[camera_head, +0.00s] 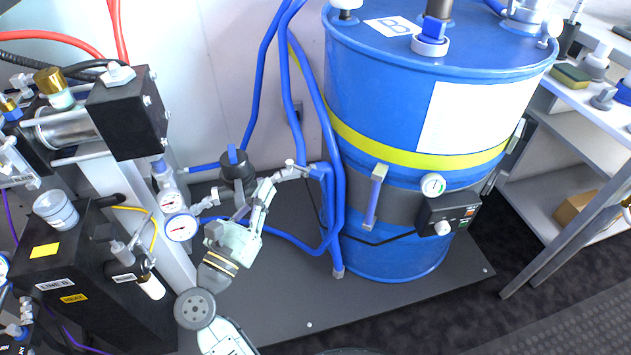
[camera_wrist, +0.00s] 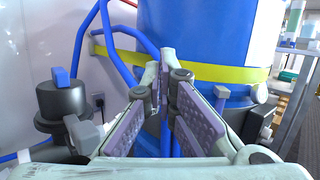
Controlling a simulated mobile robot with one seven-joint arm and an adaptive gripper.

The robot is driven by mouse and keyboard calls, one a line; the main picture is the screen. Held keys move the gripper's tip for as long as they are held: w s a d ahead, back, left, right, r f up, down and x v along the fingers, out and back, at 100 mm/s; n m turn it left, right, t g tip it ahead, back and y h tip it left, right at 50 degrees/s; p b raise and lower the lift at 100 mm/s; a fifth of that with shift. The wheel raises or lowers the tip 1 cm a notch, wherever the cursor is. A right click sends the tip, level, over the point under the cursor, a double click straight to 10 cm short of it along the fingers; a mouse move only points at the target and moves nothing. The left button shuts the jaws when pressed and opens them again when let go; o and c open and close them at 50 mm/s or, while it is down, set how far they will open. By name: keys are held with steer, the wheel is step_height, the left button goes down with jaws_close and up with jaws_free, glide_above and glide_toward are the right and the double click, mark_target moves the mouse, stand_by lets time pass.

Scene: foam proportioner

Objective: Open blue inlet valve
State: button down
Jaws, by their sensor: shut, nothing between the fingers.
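A valve with a black round body (camera_head: 237,168) and a small blue handle (camera_head: 233,154) stands beside the pipework, left of the blue drum. In the wrist view the black body (camera_wrist: 62,103) and its blue handle (camera_wrist: 61,76) are at the left, outside my fingers. My gripper (camera_head: 268,186) is just right of and in front of the valve in the head view, and partly overlaps its lower side. In the wrist view my gripper (camera_wrist: 167,68) has its fingertips together with nothing between them, pointing toward the blue hoses and drum. Whether a finger touches the valve is unclear.
The large blue drum (camera_head: 400,100) with a yellow band stands at the right. Blue hoses (camera_head: 335,200) run between it and the valve. Gauges (camera_head: 181,227) and a black pump unit (camera_head: 85,270) are at the left. The dark base plate (camera_head: 330,295) is mostly bare in front.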

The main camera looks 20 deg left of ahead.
mark_target(315, 178)
step_height(315, 178, down, 10)
steer(key=d+r+m+g, duration=0.1)
steer(key=d+m+g, duration=0.1)
steer(key=g, duration=0.1)
steer(key=shift+h, duration=0.4)
steer(key=w+d+p, duration=0.1)
steer(key=w, duration=0.3)
steer(key=w+p, duration=0.1)
steer(key=w, duration=0.3)
steer(key=w+d+p, duration=0.1)
steer(key=w, duration=0.3)
steer(key=shift+d+f, duration=0.2)
steer(key=shift+d, duration=0.15)
steer(key=shift+w+d+f, duration=0.1)
steer(key=shift+w, duration=0.4)
